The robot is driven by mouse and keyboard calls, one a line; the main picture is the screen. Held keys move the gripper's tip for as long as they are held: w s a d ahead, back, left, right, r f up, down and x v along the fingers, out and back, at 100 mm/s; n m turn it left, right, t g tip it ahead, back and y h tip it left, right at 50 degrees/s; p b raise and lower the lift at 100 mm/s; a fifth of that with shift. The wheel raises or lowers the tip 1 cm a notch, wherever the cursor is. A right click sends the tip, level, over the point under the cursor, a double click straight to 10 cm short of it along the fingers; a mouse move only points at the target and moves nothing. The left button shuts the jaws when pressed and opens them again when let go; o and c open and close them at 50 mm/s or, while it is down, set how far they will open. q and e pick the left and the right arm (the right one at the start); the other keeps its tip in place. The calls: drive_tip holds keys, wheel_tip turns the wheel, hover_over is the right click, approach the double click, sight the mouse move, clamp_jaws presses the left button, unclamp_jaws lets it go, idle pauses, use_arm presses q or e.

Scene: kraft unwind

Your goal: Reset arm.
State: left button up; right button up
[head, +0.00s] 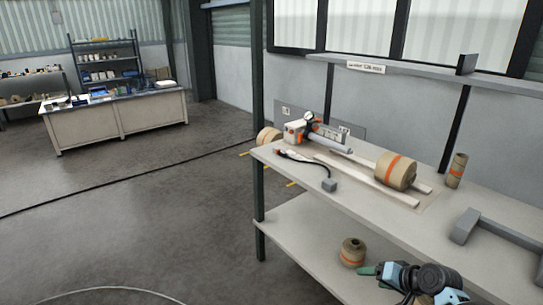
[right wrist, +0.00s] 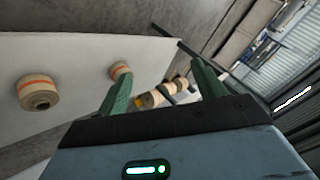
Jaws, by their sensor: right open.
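My right gripper (head: 368,271) shows at the bottom of the head view, beside the workbench's lower shelf (head: 305,235). In the right wrist view its two green fingers (right wrist: 160,84) stand wide apart, with nothing held between them. A small kraft roll (head: 352,252) with an orange band sits on the lower shelf, just left of and behind the gripper. A larger banded kraft roll (head: 396,170) lies on pale rails on the bench top. My left gripper is not in view.
A grey and orange device (head: 312,131) with a black cable stands on the bench top (head: 360,215). A slim roll (head: 457,170) stands at the back, and a grey bracket (head: 500,235) lies at right. A dark post (head: 258,190) rises at the bench's left corner.

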drive_tip(key=w+d+r+n+t+h, duration=0.7)
drive_tip(key=d+r+t, duration=0.1)
drive_tip(key=d+r, duration=0.1)
drive_tip(key=s+a+f+g+y, duration=0.1)
drive_tip(key=s+a+f+g, duration=0.1)
drive_tip(key=s+a+f, duration=0.55)
drive_tip(key=s+a+f+g+y, duration=0.1)
drive_tip(key=s+a+f, duration=0.1)
drive_tip(key=s+f, duration=0.95)
drive_tip(key=s+a+f+g, duration=0.1)
drive_tip(key=s+a, duration=0.1)
drive_tip(key=s, duration=0.6)
drive_tip(key=s+a+f+m+g+y, duration=0.1)
drive_tip(key=s+a, duration=0.2)
drive_tip(key=s, duration=0.6)
drive_tip(key=s+a+f+g, duration=0.1)
drive_tip(key=s+a, duration=0.2)
drive_tip(key=s, duration=0.6)
drive_tip(key=shift+a+g+y, duration=0.15)
drive_tip(key=shift+g+y, duration=0.15)
drive_tip(key=shift+y, duration=0.1)
